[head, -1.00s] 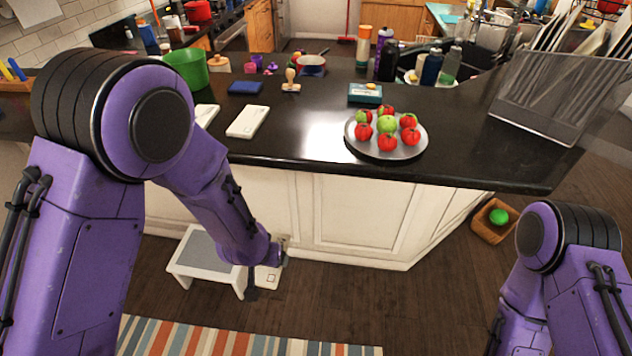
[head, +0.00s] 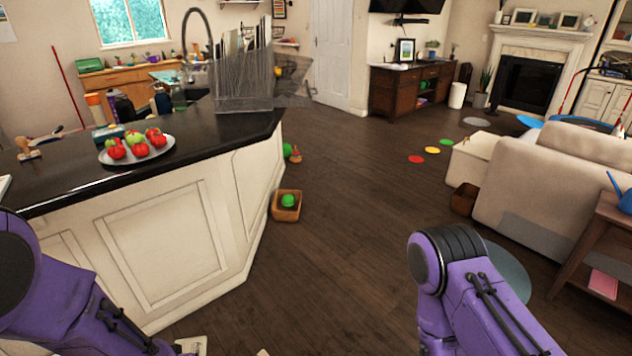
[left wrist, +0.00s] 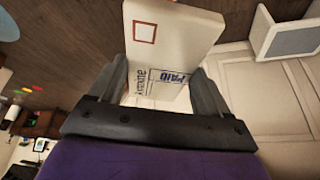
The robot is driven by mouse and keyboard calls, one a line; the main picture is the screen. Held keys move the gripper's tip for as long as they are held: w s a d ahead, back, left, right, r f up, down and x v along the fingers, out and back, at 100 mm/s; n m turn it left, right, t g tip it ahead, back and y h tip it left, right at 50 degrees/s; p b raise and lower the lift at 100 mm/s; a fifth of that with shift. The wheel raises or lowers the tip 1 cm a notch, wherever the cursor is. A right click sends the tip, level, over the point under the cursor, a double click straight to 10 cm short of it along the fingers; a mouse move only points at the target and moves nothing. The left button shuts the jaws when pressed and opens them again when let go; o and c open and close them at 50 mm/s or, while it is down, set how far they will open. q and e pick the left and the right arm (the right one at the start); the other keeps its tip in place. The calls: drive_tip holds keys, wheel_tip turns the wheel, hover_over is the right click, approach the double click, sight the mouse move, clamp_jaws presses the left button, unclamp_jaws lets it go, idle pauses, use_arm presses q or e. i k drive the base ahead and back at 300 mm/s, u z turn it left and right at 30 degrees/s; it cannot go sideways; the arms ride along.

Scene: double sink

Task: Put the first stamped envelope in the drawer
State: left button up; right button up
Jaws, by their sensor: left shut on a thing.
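In the left wrist view my left gripper (left wrist: 165,78) is shut on a white envelope (left wrist: 172,42). The envelope has a blue PAID stamp, other dark print and a red-brown square outline. It projects beyond the fingers over the dark floor. In the head view my left arm runs down to the bottom edge, where a small pale piece, probably the envelope (head: 192,345), shows. My right arm shows at the lower right, but its gripper is out of frame. Dark wooden cabinets with drawer-like fronts (head: 412,90) stand at the back; I cannot tell which drawer is meant.
Wood floor (head: 350,190) lies open ahead. A sofa (head: 550,180) and side table (head: 600,240) stand right.

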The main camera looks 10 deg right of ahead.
sight(291, 92)
drive_tip(key=z, duration=1.2)
drive_tip(key=i, duration=1)
drive_tip(key=u, duration=0.05)
